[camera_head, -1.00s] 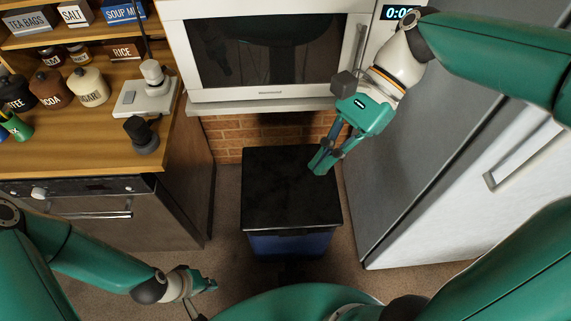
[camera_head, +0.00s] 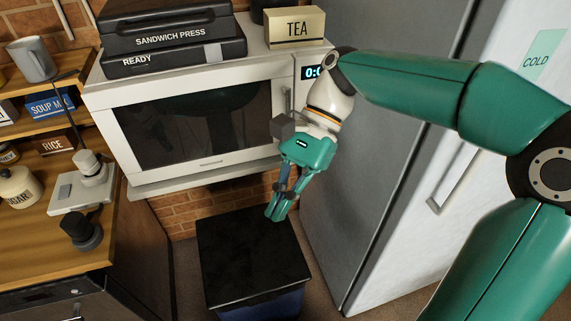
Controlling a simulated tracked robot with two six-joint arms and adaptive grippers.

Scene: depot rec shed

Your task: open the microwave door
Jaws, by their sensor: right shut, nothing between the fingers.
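The white microwave (camera_head: 216,173) stands on a shelf at the upper middle of the head view. Its dark-windowed door (camera_head: 195,125) is closed. The blue-digit display (camera_head: 313,72) is at its right, partly covered by my right arm. My right gripper (camera_head: 277,213) is shut and empty, pointing down in front of the microwave's lower right corner, above the black-topped bin. My left gripper is out of view.
A black sandwich press (camera_head: 170,45) and a TEA box (camera_head: 295,27) sit on the microwave. A black-lidded blue bin (camera_head: 250,255) stands below. A grey-and-white fridge (camera_head: 385,150) is close on the right. A wooden counter (camera_head: 35,235) with a small scale is at left.

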